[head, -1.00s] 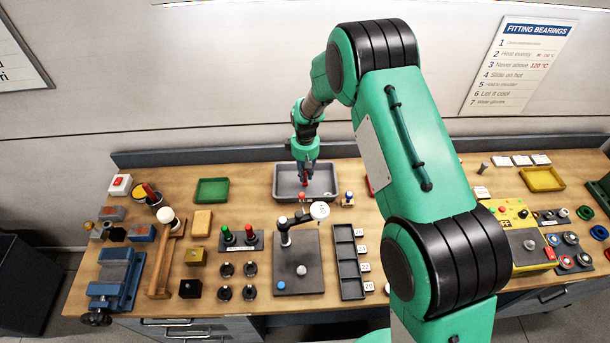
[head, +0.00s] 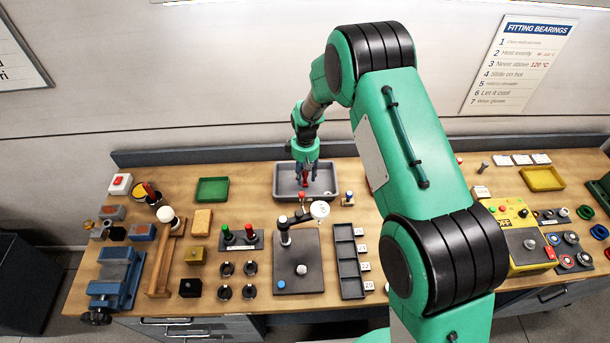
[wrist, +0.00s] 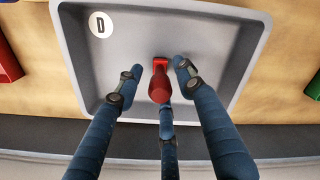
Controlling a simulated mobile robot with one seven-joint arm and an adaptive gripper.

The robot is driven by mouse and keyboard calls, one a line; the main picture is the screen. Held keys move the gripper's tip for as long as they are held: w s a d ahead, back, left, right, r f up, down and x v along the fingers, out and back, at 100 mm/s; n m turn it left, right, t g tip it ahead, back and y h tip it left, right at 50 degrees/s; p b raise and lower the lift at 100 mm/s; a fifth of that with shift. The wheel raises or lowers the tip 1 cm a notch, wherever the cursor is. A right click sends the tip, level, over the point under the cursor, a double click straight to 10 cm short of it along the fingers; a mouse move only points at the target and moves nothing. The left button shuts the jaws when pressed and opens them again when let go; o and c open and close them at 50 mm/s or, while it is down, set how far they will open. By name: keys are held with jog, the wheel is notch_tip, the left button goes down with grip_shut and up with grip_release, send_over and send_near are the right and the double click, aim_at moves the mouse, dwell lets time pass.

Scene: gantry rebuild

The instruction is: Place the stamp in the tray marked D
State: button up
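The red stamp (wrist: 159,86) is inside the grey tray marked D (wrist: 215,45) and appears to stand upright on its base. It also shows in the head view (head: 305,180), in the grey tray (head: 326,181) at the back middle of the bench. The round white D label (wrist: 100,25) is on the tray floor in the wrist view. My gripper (wrist: 158,78) is open, with its blue fingers spread around the stamp and visible gaps at the left and right. Whether the near finger touches the handle, I cannot tell. In the head view my gripper (head: 306,173) is low over the tray.
A green tray (head: 212,190) lies left of the grey tray, and a yellow tray (head: 542,179) is far right. Small red-topped and blue pieces stand just in front of the grey tray. A dark fixture plate (head: 310,275) is nearer. My arm hides part of the bench.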

jog(key=shift+r, duration=0.1)
notch_tip(320, 180, up, 12)
jog(key=shift+r+b, duration=0.1)
jog(key=shift+b, duration=0.25)
dwell(0.9)
